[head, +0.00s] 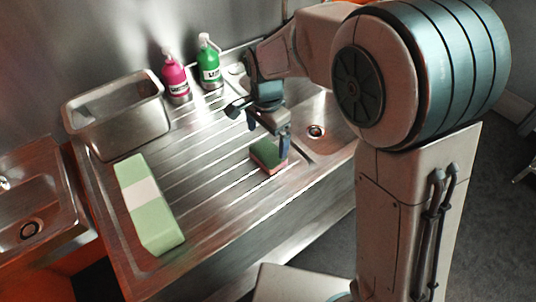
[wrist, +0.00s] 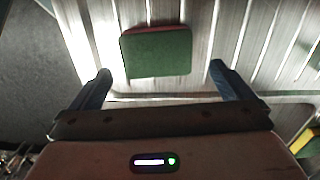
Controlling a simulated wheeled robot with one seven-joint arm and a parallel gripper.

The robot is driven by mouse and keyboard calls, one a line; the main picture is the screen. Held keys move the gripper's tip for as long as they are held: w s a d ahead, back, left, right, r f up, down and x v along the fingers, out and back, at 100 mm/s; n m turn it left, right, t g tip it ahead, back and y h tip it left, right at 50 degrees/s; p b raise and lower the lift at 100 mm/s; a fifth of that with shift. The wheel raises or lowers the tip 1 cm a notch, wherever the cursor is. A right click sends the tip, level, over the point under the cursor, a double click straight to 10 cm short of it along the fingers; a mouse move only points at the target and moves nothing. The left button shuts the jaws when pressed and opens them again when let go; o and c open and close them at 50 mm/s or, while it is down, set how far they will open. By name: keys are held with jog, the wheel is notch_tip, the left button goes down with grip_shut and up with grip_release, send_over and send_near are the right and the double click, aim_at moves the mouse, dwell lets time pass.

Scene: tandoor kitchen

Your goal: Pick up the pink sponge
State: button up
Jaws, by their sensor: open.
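The pink sponge (head: 270,162) lies on the ribbed steel drainboard, near its front edge. Its top is a dark green layer and pink shows along its lower side. In the wrist view the sponge (wrist: 157,52) shows its green face, with a thin pink strip along the upper edge. My gripper (head: 267,125) is above the drainboard, just behind and over the sponge. In the wrist view my gripper (wrist: 160,80) is open and empty, its two dark fingers wide apart. The sponge lies beyond the fingertips, between their lines, apart from both.
A round drain (head: 315,131) is in the basin right of the sponge. A pink bottle (head: 176,80) and a green bottle (head: 210,66) stand at the back. A steel tub (head: 118,125) and a pale green packet with a white band (head: 150,205) are at left. The middle drainboard is clear.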

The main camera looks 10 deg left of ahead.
aim_at(268, 152)
jog(key=f, duration=0.2)
jog(key=f+p, duration=0.1)
jog(key=f, duration=0.2)
jog(key=shift+s+d+f, duration=0.1)
jog(key=shift+d+f, duration=0.1)
jog(key=shift+f, duration=0.15)
jog(key=shift+c, duration=0.3)
jog(key=c, duration=0.7)
